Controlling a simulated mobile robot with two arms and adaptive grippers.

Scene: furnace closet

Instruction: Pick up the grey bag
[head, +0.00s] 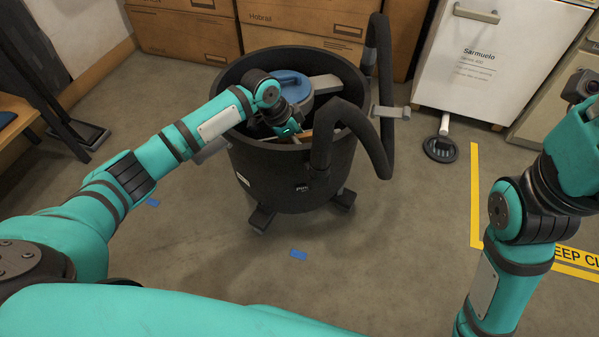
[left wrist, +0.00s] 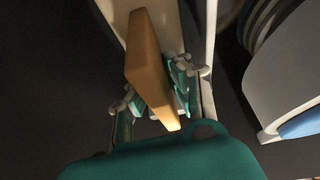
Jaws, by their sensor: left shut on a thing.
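My left gripper (head: 290,128) reaches down inside a large black drum (head: 280,185). In the left wrist view the gripper (left wrist: 160,92) is shut on a tan, slab-like thing (left wrist: 148,60), gripped between its fingers. A pale panel lies behind the slab. In the head view only a small brownish piece shows beside the gripper; the rest is hidden by the arm and drum. I cannot make out a grey bag for certain in either view. My right arm stands at the right edge, and its gripper fingers are out of frame.
A blue-topped grey unit (head: 291,84) sits in the drum, also at the right of the wrist view (left wrist: 285,85). A thick black hose (head: 378,100) loops over the drum's right side. Cardboard boxes (head: 185,35) and a white cabinet (head: 470,60) stand behind. The front floor is mostly clear.

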